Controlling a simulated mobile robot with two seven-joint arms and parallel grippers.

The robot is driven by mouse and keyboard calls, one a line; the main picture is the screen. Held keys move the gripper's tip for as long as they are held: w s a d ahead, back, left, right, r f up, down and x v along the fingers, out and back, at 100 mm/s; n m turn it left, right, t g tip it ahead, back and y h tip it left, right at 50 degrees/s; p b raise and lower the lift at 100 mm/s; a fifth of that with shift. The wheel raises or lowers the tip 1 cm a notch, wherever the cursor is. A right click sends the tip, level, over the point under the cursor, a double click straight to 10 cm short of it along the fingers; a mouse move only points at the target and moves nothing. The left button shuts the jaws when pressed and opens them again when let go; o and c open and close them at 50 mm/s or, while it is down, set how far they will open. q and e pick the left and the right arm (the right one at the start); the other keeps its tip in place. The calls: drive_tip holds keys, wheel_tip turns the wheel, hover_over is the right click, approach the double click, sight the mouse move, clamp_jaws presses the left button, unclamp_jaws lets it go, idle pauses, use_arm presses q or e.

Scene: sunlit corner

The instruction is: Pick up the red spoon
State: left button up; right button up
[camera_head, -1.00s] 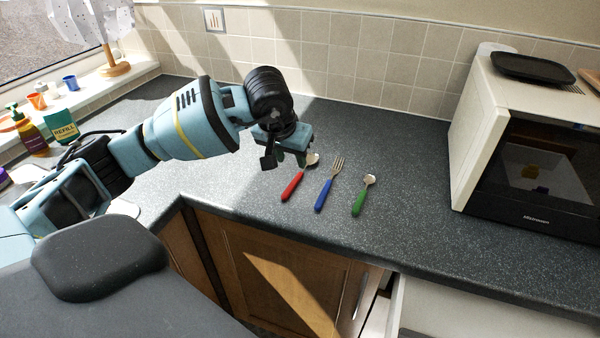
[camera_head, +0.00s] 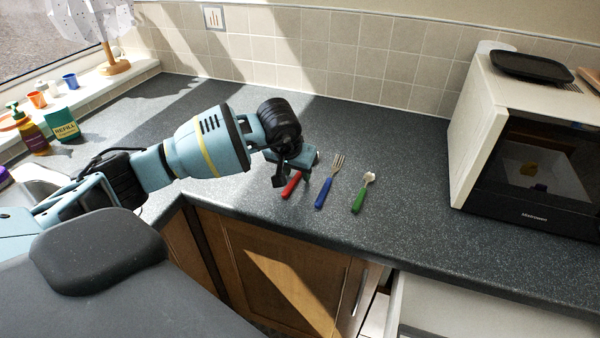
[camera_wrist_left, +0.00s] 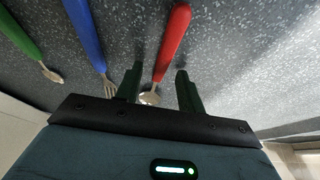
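The red spoon lies on the dark speckled worktop, its red handle (camera_head: 291,184) pointing toward the front edge. In the head view my left gripper (camera_head: 292,176) is low over it and hides much of its metal part. In the left wrist view the red spoon (camera_wrist_left: 171,45) runs between the two spread fingers of my left gripper (camera_wrist_left: 160,88), nearer the left finger. The fingers are open and apart from each other; I cannot tell whether one touches the spoon. My right gripper is not in view.
A blue fork (camera_head: 326,188) and a green spoon (camera_head: 361,194) lie just right of the red spoon. A microwave (camera_head: 530,165) stands at the right. A refill pack (camera_head: 62,124) and bottle (camera_head: 31,133) stand at the left. The worktop behind the cutlery is clear.

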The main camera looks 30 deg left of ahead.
sight(296, 177)
use_arm(q)
drive_tip(key=shift+c, duration=0.2)
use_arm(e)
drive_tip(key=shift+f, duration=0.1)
use_arm(q)
clamp_jaws()
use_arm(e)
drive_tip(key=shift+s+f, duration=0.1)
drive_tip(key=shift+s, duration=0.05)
use_arm(q)
drive_tip(key=shift+r, duration=0.15)
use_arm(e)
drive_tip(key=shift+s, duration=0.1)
use_arm(q)
drive_tip(key=shift+r, duration=0.5)
wheel_tip(296, 177, up, 2)
drive_tip(key=shift+d+r+b, duration=0.1)
drive_tip(key=shift+r+b, duration=0.1)
drive_tip(key=shift+b, duration=0.1)
drive_tip(key=s+d+r+m, duration=0.1)
drive_tip(key=s+d+m, duration=0.1)
drive_tip(key=s+d, duration=1.1)
drive_tip(key=shift+s+d+r+h+b, duration=0.2)
drive_tip(key=shift+s+r+h+b, duration=0.25)
drive_tip(key=shift+s, duration=0.55)
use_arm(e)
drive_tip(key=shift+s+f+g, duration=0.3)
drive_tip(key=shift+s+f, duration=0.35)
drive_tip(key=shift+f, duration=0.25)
